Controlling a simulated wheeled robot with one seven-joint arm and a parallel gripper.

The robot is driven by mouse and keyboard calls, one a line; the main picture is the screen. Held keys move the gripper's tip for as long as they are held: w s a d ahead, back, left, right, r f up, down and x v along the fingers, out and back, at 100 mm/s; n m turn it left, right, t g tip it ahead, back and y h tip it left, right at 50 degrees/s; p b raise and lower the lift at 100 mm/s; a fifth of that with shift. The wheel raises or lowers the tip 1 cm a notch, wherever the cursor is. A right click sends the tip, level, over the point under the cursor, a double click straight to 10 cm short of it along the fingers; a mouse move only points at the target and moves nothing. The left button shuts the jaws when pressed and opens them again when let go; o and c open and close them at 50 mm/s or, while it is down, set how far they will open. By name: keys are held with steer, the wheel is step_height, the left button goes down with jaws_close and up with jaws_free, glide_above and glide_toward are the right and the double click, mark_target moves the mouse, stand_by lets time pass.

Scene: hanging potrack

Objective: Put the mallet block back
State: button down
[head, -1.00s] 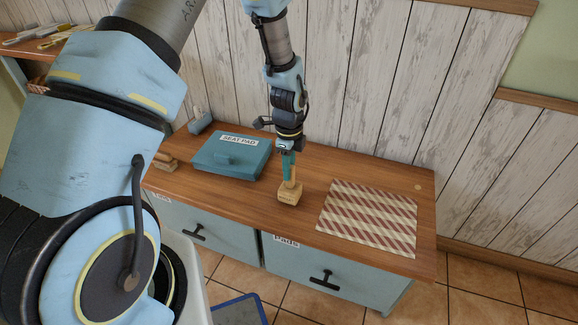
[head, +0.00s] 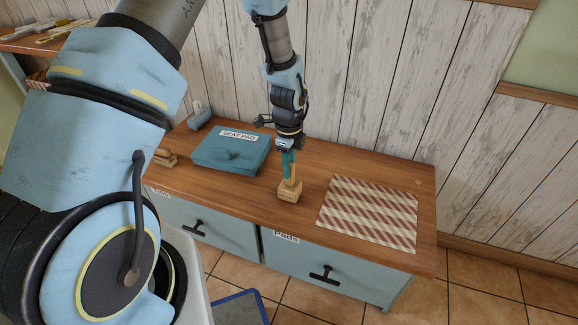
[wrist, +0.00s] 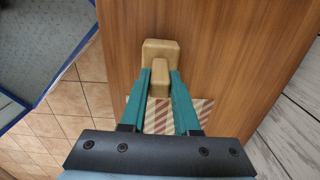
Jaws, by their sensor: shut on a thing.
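The mallet block (head: 289,193) is a tan wooden block with an upright handle, at the middle of the wooden cabinet top. My gripper (head: 289,168) points down with its teal fingers shut on the handle. In the wrist view, the fingers of my gripper (wrist: 160,88) lie on both sides of the handle, and the block (wrist: 160,52) shows beyond them. I cannot tell whether the block touches the cabinet top or hangs just above it.
A teal box labelled "SEAT PAD" (head: 231,152) is left of the block. A striped red and cream mat (head: 369,214) lies at the right. Another wooden piece (head: 165,158) and a grey-blue object (head: 199,117) are at the left end. A drawer marked "Pads" (head: 330,272) is shut.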

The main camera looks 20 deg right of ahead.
steer(key=shift+f, duration=0.2)
steer(key=c, duration=0.6)
jaws_free()
steer(key=shift+o, duration=0.2)
step_height(320, 180, up, 11)
steer(key=shift+f, duration=0.1)
steer(key=w+a+r+n, duration=0.1)
steer(key=a+r+n, duration=0.3)
steer(key=a+n, duration=0.4)
steer(key=w+a+r+n, duration=0.1)
steer(key=a+r+n, duration=0.45)
steer(key=a, duration=0.45)
steer(key=s+a+r+n+t, duration=0.25)
steer(key=s+a+n, duration=0.35)
steer(key=a+n, duration=0.7)
steer(key=w+p+v, duration=0.3)
steer(key=p+v, duration=1)
steer(key=p, duration=0.1)
steer(key=shift+d+r+m+g, duration=0.35)
steer(key=shift+d+r+g, duration=0.1)
steer(key=shift+r, duration=0.1)
